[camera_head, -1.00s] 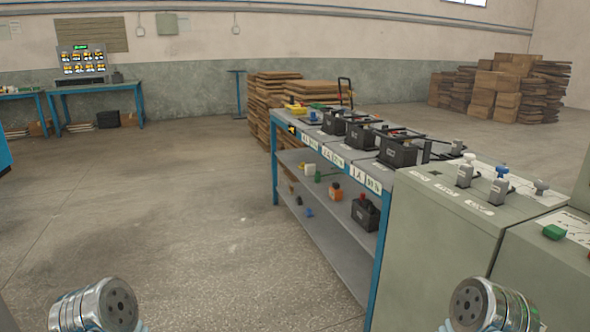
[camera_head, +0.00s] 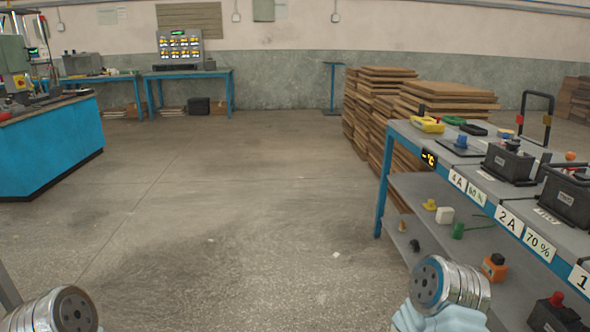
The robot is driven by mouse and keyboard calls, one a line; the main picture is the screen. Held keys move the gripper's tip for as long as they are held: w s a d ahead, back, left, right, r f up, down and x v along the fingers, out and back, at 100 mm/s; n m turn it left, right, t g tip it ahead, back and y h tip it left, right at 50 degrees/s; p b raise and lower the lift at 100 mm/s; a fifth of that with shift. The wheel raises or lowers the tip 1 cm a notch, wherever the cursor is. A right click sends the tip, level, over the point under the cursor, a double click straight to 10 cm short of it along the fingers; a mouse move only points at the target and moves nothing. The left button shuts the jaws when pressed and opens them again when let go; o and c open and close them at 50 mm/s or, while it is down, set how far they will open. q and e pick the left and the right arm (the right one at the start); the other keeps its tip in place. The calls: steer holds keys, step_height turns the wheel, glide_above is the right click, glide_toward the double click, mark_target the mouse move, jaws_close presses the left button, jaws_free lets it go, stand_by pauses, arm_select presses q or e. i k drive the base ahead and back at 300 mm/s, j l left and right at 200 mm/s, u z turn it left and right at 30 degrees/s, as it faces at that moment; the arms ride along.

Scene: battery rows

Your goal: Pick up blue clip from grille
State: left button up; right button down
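A small blue piece (camera_head: 461,142) stands on a dark flat panel (camera_head: 463,150) at the far end of the shelved table. It is too small to tell if this is the blue clip, or if the panel is the grille. Another tiny blue spot (camera_head: 506,133) shows farther right on the tabletop. Metal joints of my two arms show at the lower left and lower right. No gripper fingers are in the picture. My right arm is close to the table's left side.
The blue-framed table (camera_head: 410,128) carries black batteries (camera_head: 508,163), a yellow clip (camera_head: 427,125) and a green clip (camera_head: 454,121). Small parts lie on its lower shelf (camera_head: 425,192). Stacked boards (camera_head: 440,97) stand behind it. A blue workbench (camera_head: 45,150) stands left. The floor between is clear.

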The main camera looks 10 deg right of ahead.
mark_target(462, 140)
steer(key=i+j+z, duration=0.1)
steer(key=i+z, duration=0.15)
steer(key=i, duration=0.3)
steer(key=i+j+z, duration=0.25)
steer(key=i, duration=0.3)
